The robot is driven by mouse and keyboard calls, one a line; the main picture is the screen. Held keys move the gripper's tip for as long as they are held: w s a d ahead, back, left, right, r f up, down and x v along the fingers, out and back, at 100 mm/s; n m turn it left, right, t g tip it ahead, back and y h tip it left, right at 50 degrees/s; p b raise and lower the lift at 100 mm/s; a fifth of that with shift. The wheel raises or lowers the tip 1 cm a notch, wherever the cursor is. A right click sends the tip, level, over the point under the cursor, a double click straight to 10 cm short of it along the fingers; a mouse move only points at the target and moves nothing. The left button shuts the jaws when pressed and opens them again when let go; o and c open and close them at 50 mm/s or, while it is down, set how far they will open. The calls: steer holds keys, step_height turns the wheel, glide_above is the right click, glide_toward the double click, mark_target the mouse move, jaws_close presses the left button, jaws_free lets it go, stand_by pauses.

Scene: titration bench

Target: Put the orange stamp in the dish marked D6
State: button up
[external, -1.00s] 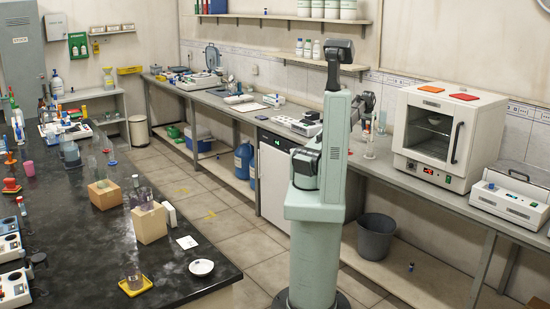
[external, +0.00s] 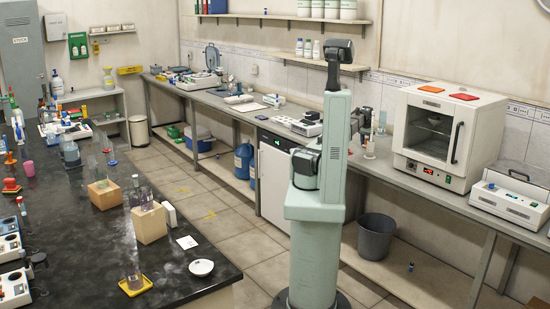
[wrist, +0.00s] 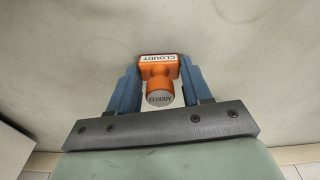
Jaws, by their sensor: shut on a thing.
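My gripper (wrist: 158,66) is shut on the orange stamp (wrist: 157,74), held between its two blue fingers in the wrist view. The stamp has a wide orange block and a rounded knob with a pale end, both bearing the word CLOUDY. Behind it is only a plain pale surface. In the external view my gripper and the stamp are hidden behind my arm column. A small white dish (external: 201,268) sits on the black bench at the lower middle; I cannot read any D6 mark on it.
The black bench (external: 95,260) at left holds wooden blocks (external: 149,223), a yellow tray (external: 136,287) with a glass vessel and a white card (external: 187,242). The grey wall bench carries a white oven (external: 440,135) and an instrument (external: 509,195). A bin (external: 376,237) stands below.

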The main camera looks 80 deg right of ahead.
steer(key=o, duration=1.2)
steer(key=shift+f, duration=0.1)
steer(key=shift+c, duration=0.2)
steer(key=shift+o, duration=0.2)
step_height(320, 180, up, 12)
steer(key=a, duration=0.1)
steer(key=shift+w, duration=0.45)
